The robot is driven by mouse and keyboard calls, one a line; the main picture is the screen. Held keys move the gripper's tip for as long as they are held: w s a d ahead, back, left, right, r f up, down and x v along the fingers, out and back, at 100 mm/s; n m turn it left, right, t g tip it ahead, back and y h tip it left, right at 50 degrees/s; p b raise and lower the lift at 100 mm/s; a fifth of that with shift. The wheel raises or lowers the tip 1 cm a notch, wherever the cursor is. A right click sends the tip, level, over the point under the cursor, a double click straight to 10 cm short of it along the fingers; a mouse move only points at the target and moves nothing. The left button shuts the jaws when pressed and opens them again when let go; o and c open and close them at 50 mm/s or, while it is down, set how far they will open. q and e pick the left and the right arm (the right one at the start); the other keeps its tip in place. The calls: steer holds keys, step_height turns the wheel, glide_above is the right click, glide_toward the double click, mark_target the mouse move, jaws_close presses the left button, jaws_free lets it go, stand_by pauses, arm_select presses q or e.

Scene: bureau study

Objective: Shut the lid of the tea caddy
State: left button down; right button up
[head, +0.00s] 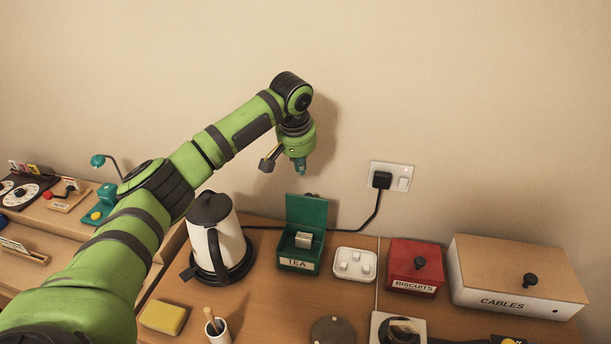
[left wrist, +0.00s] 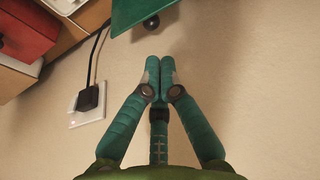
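The tea caddy (head: 287,263) is a green box labelled TEA on the desk, with pale packets (head: 303,240) inside. Its green lid (head: 306,211) stands open, about upright, at the back of the box. In the left wrist view the lid (left wrist: 138,10) shows at the top edge with its dark knob (left wrist: 151,22). My left gripper (head: 300,172) points down above the lid, close to the wall. In the left wrist view its fingertips (left wrist: 160,70) are together with nothing between them, apart from the knob. My right gripper is in neither view.
A white kettle (head: 230,240) stands left of the caddy. A white tray (head: 355,263), a red biscuits box (head: 404,266) and a cables box (head: 500,297) stand to the right. A plugged-in cord (head: 377,207) runs from the wall socket (head: 403,176) behind the caddy.

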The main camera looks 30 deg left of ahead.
arm_select(q)
steer(key=p, duration=0.2)
glide_above(308, 207)
steer(key=w+a, duration=0.1)
steer(key=a, duration=0.1)
step_height(308, 207, down, 8)
steer(key=shift+w+f, duration=0.3)
steer(key=shift+f, duration=0.2)
steer(key=shift+a+f, duration=0.1)
